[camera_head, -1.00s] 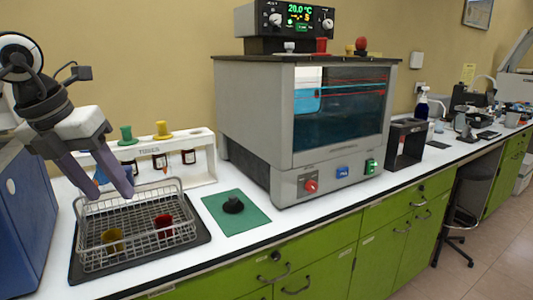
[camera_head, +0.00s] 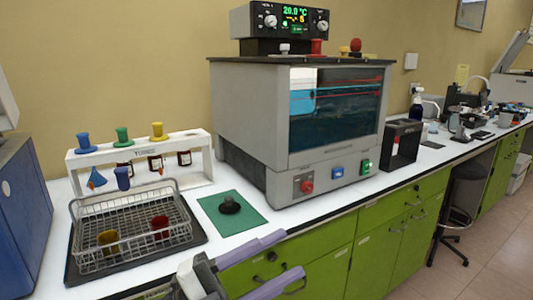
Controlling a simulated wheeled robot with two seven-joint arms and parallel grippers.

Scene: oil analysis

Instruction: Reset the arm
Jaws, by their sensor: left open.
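My left gripper (camera_head: 294,254) is at the bottom centre of the head view. Its two purple-grey fingers point right and are spread apart, with nothing between them. It is in front of the white bench's front edge, before the green cabinet doors, and looks clear of everything on the bench. The grey wrist part shows at the bottom edge and the rest of the arm is out of frame. My right gripper is not in view.
A wire basket (camera_head: 81,218) with a yellow and a red cup stands on a black tray (camera_head: 200,231). Behind it is a white rack (camera_head: 193,140) with bottles and coloured stoppers. A green mat (camera_head: 238,223) holds a black knob-like piece. A large grey bath (camera_head: 240,110) stands right.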

